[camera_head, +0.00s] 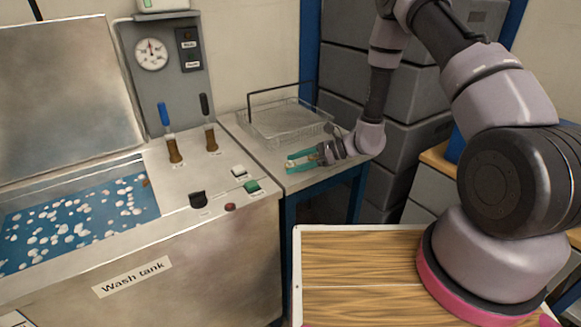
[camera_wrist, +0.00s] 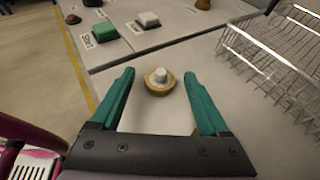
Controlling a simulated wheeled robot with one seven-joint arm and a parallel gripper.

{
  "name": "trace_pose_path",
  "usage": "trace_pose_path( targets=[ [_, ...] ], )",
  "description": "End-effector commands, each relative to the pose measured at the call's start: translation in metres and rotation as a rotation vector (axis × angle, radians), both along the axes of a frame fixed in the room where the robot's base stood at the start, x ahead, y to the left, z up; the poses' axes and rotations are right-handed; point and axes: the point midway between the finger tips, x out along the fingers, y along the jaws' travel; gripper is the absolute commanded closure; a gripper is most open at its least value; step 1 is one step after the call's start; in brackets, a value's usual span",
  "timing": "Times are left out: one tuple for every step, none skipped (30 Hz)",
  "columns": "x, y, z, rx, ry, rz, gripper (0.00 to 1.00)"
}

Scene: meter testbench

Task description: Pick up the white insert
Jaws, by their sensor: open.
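The white insert (camera_wrist: 161,74) shows in the wrist view as a small white knob seated in a round tan-brown base on the grey bench top. It lies between the tips of my gripper (camera_wrist: 159,77), with a gap on both sides. My gripper's two teal fingers are spread wide and hold nothing. In the head view, my gripper (camera_head: 289,163) is low over the small side bench, pointing left toward the wash tank. The insert is too small and too covered by the fingers to make out clearly there.
A wire basket (camera_head: 285,122) stands on the bench behind my gripper, and at right in the wrist view (camera_wrist: 270,60). The wash tank (camera_head: 235,235) adjoins at left, with a white button (camera_head: 239,171) and a green button (camera_head: 252,187). Grey drawers (camera_head: 405,145) stand behind.

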Motion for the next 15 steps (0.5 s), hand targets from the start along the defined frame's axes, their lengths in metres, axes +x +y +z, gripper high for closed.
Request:
trace_pose_path(
  targets=[
    [0.0001,0.0015,-0.0006,0.0,-0.001,0.0,0.21],
    [0.0003,0.0018,-0.0006,0.0,-0.001,0.0,0.21],
    [0.0004,0.0017,-0.0006,0.0,-0.001,0.0,0.21],
    [0.0004,0.0016,-0.0006,0.0,-0.001,-0.001,0.21],
    [0.0004,0.0015,-0.0005,0.0,-0.001,-0.001,0.21],
    [0.0003,0.0014,-0.0005,0.0,-0.001,-0.001,0.21],
    [0.0003,0.0014,-0.0005,0.0,-0.001,-0.001,0.25],
    [0.0003,0.0013,-0.0004,0.0,-0.001,-0.001,0.37],
    [0.0003,0.0013,-0.0004,0.0,-0.001,-0.001,0.52],
    [0.0003,0.0012,-0.0004,0.0,-0.001,-0.001,0.63],
    [0.0003,0.0012,-0.0004,0.0,-0.001,-0.001,0.75],
    [0.0003,0.0012,-0.0005,0.0,-0.001,-0.001,0.9],
    [0.0003,0.0011,-0.0005,0.0,-0.001,-0.001,1.0],
    [0.0003,0.0011,-0.0005,0.0,-0.001,-0.001,1.0],
    [0.0004,0.0011,-0.0004,0.0,-0.001,-0.001,1.0]
  ],
)
